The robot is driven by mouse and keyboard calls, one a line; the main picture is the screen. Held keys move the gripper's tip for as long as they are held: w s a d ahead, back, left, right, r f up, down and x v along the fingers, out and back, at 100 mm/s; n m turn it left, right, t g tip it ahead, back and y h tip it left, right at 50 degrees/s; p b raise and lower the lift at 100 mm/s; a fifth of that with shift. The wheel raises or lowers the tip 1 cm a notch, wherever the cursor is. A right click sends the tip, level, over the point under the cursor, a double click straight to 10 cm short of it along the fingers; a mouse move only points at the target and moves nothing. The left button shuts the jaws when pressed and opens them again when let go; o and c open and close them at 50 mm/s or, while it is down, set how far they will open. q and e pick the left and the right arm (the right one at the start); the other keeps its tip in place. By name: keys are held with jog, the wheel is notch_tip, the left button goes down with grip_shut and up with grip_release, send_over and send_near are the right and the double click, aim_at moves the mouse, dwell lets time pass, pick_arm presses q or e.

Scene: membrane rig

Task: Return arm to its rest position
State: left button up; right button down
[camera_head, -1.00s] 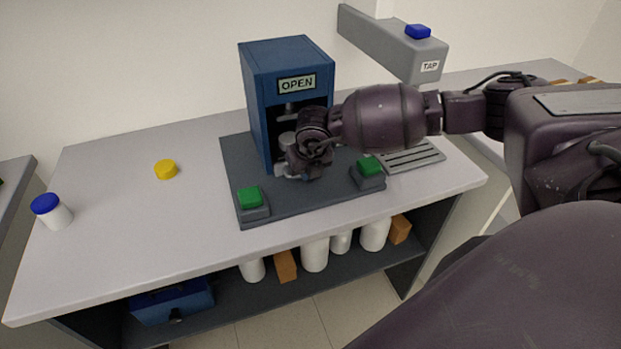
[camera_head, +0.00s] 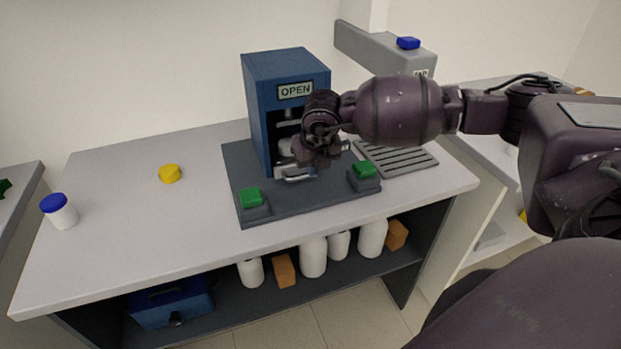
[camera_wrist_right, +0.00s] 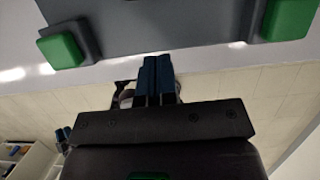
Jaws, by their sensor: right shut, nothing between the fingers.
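My right arm comes in from the right in the head view. Its gripper (camera_head: 300,175) is in front of the blue rig (camera_head: 258,95), over the dark base plate (camera_head: 300,199). In the right wrist view the two fingers (camera_wrist_right: 157,80) are together, with nothing between them. The rig carries a sign (camera_head: 295,90) reading OPEN. Its inside is partly hidden behind my wrist. My left gripper does not show.
Green buttons stand on the plate at left (camera_head: 250,197) and right (camera_head: 365,169). A grey tap (camera_head: 385,48) overhangs a slotted drain (camera_head: 395,157). A yellow cap (camera_head: 170,173) and a blue-lidded jar (camera_head: 60,211) are on the table's left.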

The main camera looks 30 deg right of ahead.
jog(key=shift+v, duration=2.05)
jog(key=s+a+f+m+t+y, duration=0.1)
jog(key=s+a+f+m+y, duration=0.15)
jog(key=a+y, duration=0.4)
jog(key=s+a+f+m+t+y, duration=0.1)
jog(key=s+a+m+y, duration=0.1)
jog(key=s+a+y, duration=0.45)
jog(key=s+a+f+m+t+y, duration=0.1)
jog(key=a+f+m+y, duration=0.15)
jog(key=a+y, duration=0.45)
jog(key=s+d+f+m+t+h, duration=0.1)
jog(key=d+f+m+t+h, duration=0.65)
jog(key=m+t+h, duration=0.7)
jog(key=s+d+f+m+g+h, duration=0.5)
jog(key=s+f+m+g, duration=0.4)
jog(key=s+f+m, duration=0.2)
jog(key=shift+s+d+f, duration=0.4)
jog(key=shift+d+f, duration=0.25)
jog(key=shift+f, duration=0.3)
